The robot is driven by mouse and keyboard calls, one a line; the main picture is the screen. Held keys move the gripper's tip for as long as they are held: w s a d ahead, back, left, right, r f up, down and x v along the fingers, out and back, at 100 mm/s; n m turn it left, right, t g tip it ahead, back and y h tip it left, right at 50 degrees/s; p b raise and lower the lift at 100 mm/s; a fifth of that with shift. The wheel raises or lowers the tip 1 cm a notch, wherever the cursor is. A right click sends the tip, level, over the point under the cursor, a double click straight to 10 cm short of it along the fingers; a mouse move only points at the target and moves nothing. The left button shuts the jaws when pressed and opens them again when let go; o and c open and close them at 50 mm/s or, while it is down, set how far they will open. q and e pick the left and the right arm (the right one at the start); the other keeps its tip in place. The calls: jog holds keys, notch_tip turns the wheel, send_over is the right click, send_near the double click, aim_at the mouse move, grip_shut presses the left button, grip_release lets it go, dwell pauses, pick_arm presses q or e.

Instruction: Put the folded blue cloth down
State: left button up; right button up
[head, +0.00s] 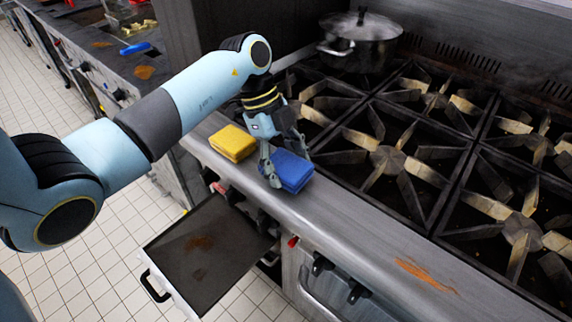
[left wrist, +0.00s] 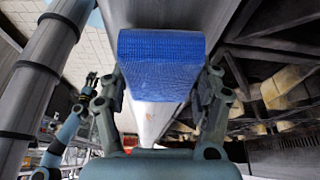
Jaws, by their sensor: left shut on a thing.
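The folded blue cloth (head: 292,172) is a thick block at the stove's steel front ledge (head: 345,215). My left gripper (head: 284,165) is shut on it, with a finger on either side. In the left wrist view the cloth (left wrist: 160,62) sits between the two fingers (left wrist: 160,100), with the ledge behind it. I cannot tell whether its underside touches the ledge.
A folded yellow cloth (head: 232,143) lies on the ledge just left of the blue one. An orange smear (head: 425,275) marks the ledge at right. Burner grates (head: 390,160) and a lidded pot (head: 360,45) are behind. An open drawer (head: 185,262) juts out below.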

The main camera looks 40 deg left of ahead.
pick_arm(q)
jog(key=shift+f, duration=0.55)
pick_arm(e)
jog(key=shift+s+d+r, duration=0.15)
jog(key=shift+d+r, duration=0.1)
jog(key=shift+r, duration=0.2)
pick_arm(q)
jog(key=shift+f, duration=0.35)
jog(key=o, duration=1)
jog(key=shift+o, duration=1.2)
pick_arm(e)
jog(key=shift+f, duration=0.15)
jog(key=shift+a, duration=0.2)
